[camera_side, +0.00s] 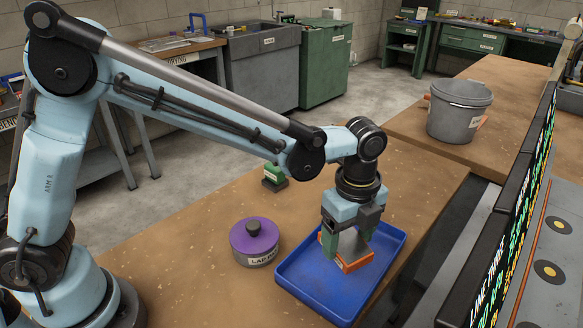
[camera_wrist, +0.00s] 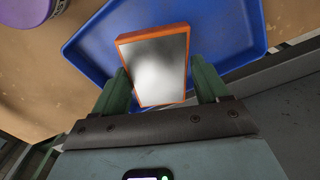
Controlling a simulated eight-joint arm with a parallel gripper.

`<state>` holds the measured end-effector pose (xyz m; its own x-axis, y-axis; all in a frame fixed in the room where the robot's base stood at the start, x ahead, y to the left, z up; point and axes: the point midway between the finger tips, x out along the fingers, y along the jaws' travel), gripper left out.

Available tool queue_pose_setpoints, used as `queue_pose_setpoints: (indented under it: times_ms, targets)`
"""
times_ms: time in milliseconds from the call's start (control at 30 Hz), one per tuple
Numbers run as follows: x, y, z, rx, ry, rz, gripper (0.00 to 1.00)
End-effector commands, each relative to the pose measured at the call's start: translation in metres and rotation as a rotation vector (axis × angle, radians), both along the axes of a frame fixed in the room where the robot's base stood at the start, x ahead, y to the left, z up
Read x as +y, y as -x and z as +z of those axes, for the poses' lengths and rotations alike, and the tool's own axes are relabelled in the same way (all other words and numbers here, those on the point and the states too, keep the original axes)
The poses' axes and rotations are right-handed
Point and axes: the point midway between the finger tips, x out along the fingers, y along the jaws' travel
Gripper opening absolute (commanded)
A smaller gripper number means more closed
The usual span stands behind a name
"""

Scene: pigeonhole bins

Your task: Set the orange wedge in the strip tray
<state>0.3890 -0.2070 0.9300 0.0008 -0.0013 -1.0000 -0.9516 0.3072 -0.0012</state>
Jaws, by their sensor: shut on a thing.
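The orange wedge (camera_side: 356,266) is between the fingers of my gripper (camera_side: 345,243), which is shut on it. In the wrist view the wedge (camera_wrist: 158,62) shows orange edges and a shiny grey face, with a green finger on each side of my gripper (camera_wrist: 160,84). The blue tray (camera_side: 312,301) lies on the bench under my gripper, and its rim and floor also show in the wrist view (camera_wrist: 228,32). The wedge is over the tray's floor, within its outline. I cannot tell whether it touches the floor.
A purple-lidded round container (camera_side: 254,246) stands just left of the tray. A small green object (camera_side: 274,177) sits farther back on the bench. A grey bucket (camera_side: 459,113) stands at the back right. A lettered display panel (camera_side: 507,225) runs along the right. The tray otherwise looks empty.

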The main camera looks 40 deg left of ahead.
Motion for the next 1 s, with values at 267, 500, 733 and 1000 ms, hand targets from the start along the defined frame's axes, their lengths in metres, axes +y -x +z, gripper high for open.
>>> queue_pose_setpoints:
  times_ms: [267,500,733,1000]
  targets:
    - [0.006,-0.010,-0.015,0.001,0.000,0.000,0.15]
    - [0.006,-0.010,-0.044,0.000,0.000,0.000,0.15]
    - [0.006,-0.009,-0.047,0.000,0.000,0.000,0.15]
    - [0.006,-0.010,-0.050,0.000,0.000,0.000,0.79]
